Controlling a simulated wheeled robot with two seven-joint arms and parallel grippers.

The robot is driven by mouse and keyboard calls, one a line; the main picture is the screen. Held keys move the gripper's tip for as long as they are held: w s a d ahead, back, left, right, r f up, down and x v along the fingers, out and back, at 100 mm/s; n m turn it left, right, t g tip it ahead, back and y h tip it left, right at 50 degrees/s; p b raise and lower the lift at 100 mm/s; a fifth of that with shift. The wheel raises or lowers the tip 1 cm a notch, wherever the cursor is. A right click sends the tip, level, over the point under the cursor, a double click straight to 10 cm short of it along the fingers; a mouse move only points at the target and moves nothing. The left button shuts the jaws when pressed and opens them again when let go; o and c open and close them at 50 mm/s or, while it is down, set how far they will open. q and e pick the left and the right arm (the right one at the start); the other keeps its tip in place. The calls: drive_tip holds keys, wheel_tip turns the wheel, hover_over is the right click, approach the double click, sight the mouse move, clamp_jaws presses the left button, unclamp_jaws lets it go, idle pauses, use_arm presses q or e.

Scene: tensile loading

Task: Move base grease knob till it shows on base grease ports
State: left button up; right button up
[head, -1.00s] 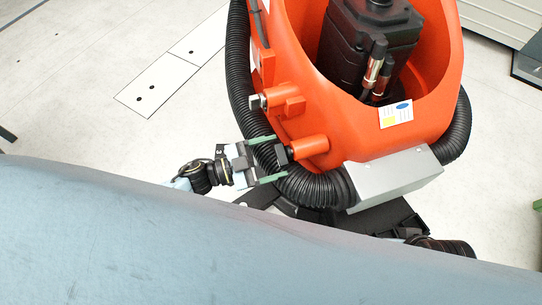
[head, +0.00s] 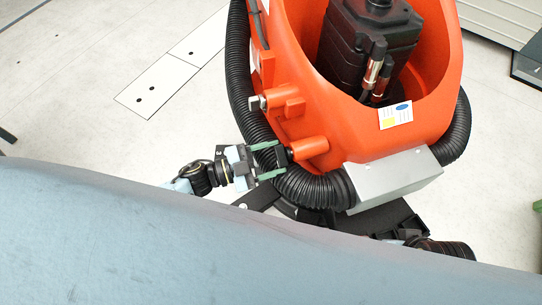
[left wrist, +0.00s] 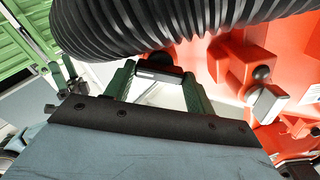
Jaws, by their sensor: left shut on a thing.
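The orange robot base (head: 420,135) stands in the middle of the head view. A black knob (head: 283,156) sits at the end of a short orange cylinder on its lower left side. My left gripper (head: 278,158) has its two green fingers on either side of this knob and is shut on it. In the left wrist view the fingers (left wrist: 160,75) reach toward a dark part, the knob (left wrist: 158,60), partly hidden by the hose. A second stub with a grey square end (head: 258,103) lies above it and shows in the left wrist view (left wrist: 268,103). My right gripper is mostly hidden near the right arm.
A black ribbed hose (head: 315,190) curves close around the base, just beside my left gripper. A grey metal box (head: 395,178) sits on the lower front. The floor (head: 100,140) at the left is open.

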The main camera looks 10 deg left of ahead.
use_arm(q)
drive_tip(key=shift+m, duration=0.3)
drive_tip(key=o, duration=1)
drive_tip(key=shift+s+a, duration=0.15)
drive_tip(key=shift+a, duration=0.1)
drive_tip(key=p+v, duration=0.2)
drive_tip(key=v, duration=1.1)
use_arm(e)
drive_tip(key=f, duration=0.1)
drive_tip(key=d+f, duration=0.1)
drive_tip(key=f, duration=0.1)
drive_tip(key=d+f, duration=0.1)
drive_tip(key=f, duration=0.1)
use_arm(q)
drive_tip(key=shift+c, duration=0.4)
